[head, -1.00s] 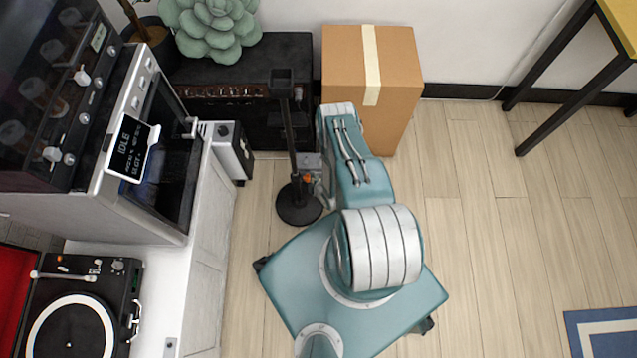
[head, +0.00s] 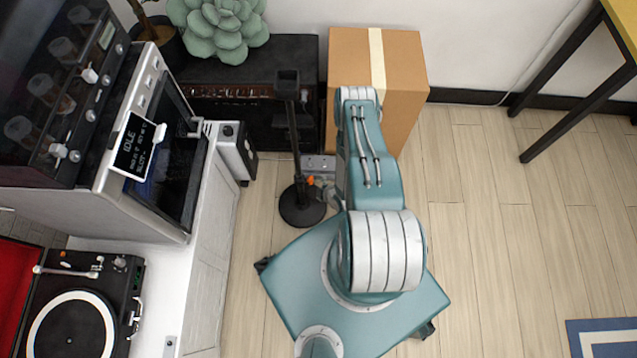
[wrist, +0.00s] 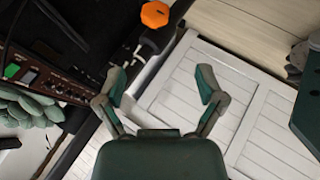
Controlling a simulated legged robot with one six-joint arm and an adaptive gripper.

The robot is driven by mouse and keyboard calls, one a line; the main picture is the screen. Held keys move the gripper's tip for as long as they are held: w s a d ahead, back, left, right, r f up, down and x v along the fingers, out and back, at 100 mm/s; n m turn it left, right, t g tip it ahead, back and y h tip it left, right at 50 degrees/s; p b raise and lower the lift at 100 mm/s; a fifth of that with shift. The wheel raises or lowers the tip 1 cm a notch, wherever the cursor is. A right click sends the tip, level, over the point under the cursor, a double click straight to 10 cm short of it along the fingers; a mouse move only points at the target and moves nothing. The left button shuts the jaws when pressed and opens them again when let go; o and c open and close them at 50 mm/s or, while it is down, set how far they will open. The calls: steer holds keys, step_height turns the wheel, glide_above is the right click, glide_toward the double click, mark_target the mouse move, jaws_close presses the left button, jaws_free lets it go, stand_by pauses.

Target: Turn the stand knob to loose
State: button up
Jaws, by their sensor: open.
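The black stand (head: 292,140) rises from a round base on the floor, left of my arm in the head view. Its orange knob (head: 311,181) shows low on the pole. In the wrist view the orange knob (wrist: 155,14) is at the top, beyond my fingertips, with a dark clamp part just below it. My gripper (wrist: 161,88) is open and empty, its two fingers spread apart and not touching the knob. In the head view my arm hides most of my gripper, close to the right of the stand.
A cardboard box (head: 405,95) stands behind my arm. A black case (head: 225,105) is behind the stand. A white cabinet (head: 205,270) with a turntable (head: 75,315) and an oven-like machine (head: 170,185) is on the left. Floor (head: 490,240) is clear on the right.

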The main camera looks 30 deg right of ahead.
mark_target(312, 179)
steer(key=w+d+r+m+g+y, duration=0.1)
steer(key=w+d+r+g+y, duration=0.1)
steer(key=w+d+g, duration=0.15)
steer(key=shift+g, duration=0.45)
steer(key=x, duration=1.1)
steer(key=shift+w, duration=0.2)
steer(key=c, duration=1.2)
